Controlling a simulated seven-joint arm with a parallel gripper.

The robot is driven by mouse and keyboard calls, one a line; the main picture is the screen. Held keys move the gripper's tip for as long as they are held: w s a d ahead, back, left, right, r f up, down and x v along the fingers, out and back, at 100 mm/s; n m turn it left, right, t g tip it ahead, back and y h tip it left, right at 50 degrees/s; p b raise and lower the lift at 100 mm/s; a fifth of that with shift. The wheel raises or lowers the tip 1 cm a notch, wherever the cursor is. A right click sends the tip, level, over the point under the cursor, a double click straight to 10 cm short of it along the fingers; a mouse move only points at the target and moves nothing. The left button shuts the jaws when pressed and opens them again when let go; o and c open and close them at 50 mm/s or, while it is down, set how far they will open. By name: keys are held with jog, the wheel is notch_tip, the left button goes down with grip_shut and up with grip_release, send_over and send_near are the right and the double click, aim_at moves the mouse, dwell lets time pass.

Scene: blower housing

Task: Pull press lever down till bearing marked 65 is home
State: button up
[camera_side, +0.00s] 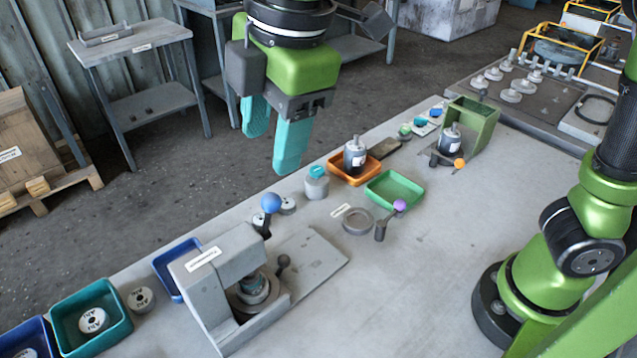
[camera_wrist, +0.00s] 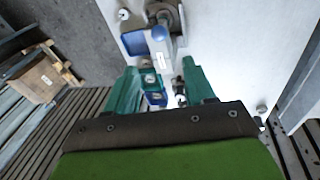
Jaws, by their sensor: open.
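The grey press (camera_side: 205,285) stands at the front left of the bench, with a white label on its top. Its lever, tipped with a blue ball (camera_side: 270,203), points up at the press's right side. A round bearing stack (camera_side: 252,287) sits under the press head; no mark 65 is legible on it, and the head partly hides it. My gripper (camera_side: 272,140) is open and empty, high above the bench's back edge, above the lever and apart from it. In the wrist view its teal fingers (camera_wrist: 162,85) are spread, with small blurred items beyond them.
A teal bin (camera_side: 125,322) and a blue bin (camera_side: 158,262) stand left of the press. An orange tray (camera_side: 335,178), a green tray (camera_side: 385,202) and a purple-knobbed lever (camera_side: 400,206) lie right of it.

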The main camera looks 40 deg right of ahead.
aim_at(269, 205)
jog(key=w+f+n, duration=0.1)
jog(key=f, duration=0.3)
jog(key=w+f+n, duration=0.1)
jog(key=f, duration=0.4)
jog(key=f+n, duration=0.1)
jog(key=f, duration=0.4)
jog(key=shift+w+f, duration=0.15)
jog(key=shift+w, duration=0.25)
jog(key=shift+c, duration=0.5)
grip_shut()
